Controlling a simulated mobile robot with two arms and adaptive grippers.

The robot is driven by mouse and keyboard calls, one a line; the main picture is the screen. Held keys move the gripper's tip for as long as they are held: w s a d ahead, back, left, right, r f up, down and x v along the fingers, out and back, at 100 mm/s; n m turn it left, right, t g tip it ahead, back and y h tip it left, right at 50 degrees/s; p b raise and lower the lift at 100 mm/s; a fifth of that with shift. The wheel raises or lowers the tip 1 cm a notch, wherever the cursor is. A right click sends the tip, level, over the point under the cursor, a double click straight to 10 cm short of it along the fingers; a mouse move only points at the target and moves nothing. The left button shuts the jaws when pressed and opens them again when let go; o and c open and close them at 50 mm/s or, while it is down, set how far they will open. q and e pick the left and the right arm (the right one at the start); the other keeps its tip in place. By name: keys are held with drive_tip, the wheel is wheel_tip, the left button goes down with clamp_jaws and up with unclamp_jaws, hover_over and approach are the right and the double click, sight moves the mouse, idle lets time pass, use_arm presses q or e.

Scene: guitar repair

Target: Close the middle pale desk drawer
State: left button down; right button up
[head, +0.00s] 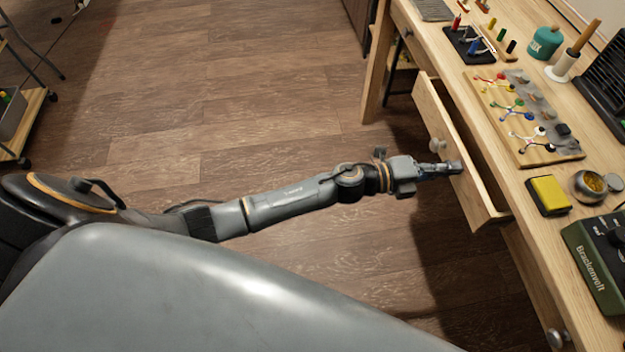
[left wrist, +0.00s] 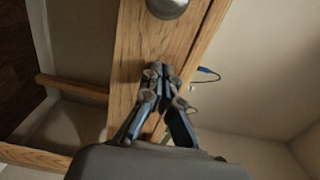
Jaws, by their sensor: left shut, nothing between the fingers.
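The pale wooden drawer (head: 461,155) stands partly open, pulled out from the front of the desk. Its round grey knob (head: 437,145) is on the front panel; a knob also shows at the top of the left wrist view (left wrist: 167,5). My left gripper (head: 456,167) is shut and empty, with its fingertips at the drawer's front panel, below the knob in the head view. In the left wrist view the closed fingertips (left wrist: 160,72) lie over the wooden panel; I cannot tell whether they touch it. My right gripper is not in view.
The desk top (head: 461,88) holds a board with small coloured clips (head: 520,120), a yellow sponge-like block (head: 548,195), a small tin (head: 590,185) and a green pedal (head: 598,262). Another knob (head: 556,339) sits lower on the desk front.

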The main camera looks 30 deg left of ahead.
sight(481, 163)
use_arm(q)
drive_tip(key=b+x, duration=0.1)
drive_tip(key=x, duration=0.6)
drive_tip(key=shift+w+d, duration=0.15)
drive_tip(key=shift+d, duration=0.05)
drive_tip(key=shift+r, duration=0.15)
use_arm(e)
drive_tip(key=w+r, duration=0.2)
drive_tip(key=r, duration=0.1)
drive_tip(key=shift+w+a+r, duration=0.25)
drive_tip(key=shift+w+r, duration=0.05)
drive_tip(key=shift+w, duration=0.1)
use_arm(q)
drive_tip(key=shift+r, duration=0.1)
